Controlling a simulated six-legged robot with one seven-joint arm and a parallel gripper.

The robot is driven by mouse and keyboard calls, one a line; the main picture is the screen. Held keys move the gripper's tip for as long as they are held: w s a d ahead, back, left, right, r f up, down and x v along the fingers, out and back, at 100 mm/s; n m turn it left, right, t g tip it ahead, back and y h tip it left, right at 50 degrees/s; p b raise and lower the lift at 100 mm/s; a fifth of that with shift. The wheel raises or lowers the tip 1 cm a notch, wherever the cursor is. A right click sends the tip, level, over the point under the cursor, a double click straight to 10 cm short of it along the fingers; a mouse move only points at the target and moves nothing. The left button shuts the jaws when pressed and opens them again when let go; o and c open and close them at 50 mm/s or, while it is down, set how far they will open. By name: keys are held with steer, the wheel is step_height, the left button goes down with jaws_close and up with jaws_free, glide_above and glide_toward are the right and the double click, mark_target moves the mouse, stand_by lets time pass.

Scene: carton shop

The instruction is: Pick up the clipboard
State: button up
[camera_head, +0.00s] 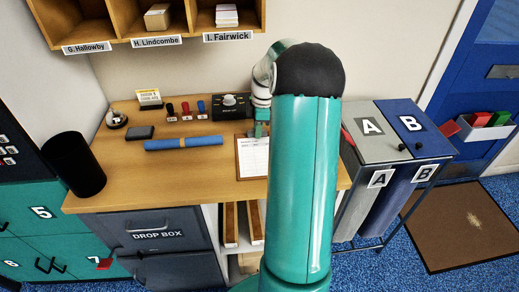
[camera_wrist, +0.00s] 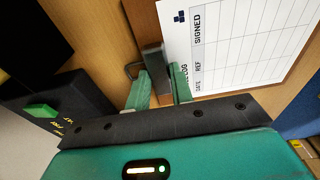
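The clipboard (camera_head: 240,167) lies on the desk, a brown board with a white printed sheet. My gripper (camera_head: 259,130) is over its far end, partly hidden by my arm. In the wrist view the sheet (camera_wrist: 235,45) fills the upper right, with "SIGNED", "REF" and "DATE" headings. The clipboard's dark metal clip (camera_wrist: 152,58) runs toward my gripper (camera_wrist: 162,88). The two green fingers stand apart on either side of the clip's near end. I cannot tell whether they touch it.
A black device (camera_head: 232,105) with a knob sits left of my gripper. A blue roll (camera_head: 184,143), several stamps and a black bin (camera_head: 75,164) are further left. Pigeonholes (camera_head: 150,22) hang above. Grey and blue bins (camera_head: 385,150) stand right of the desk.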

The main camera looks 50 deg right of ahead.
jaws_close()
steer(key=shift+r, duration=0.15)
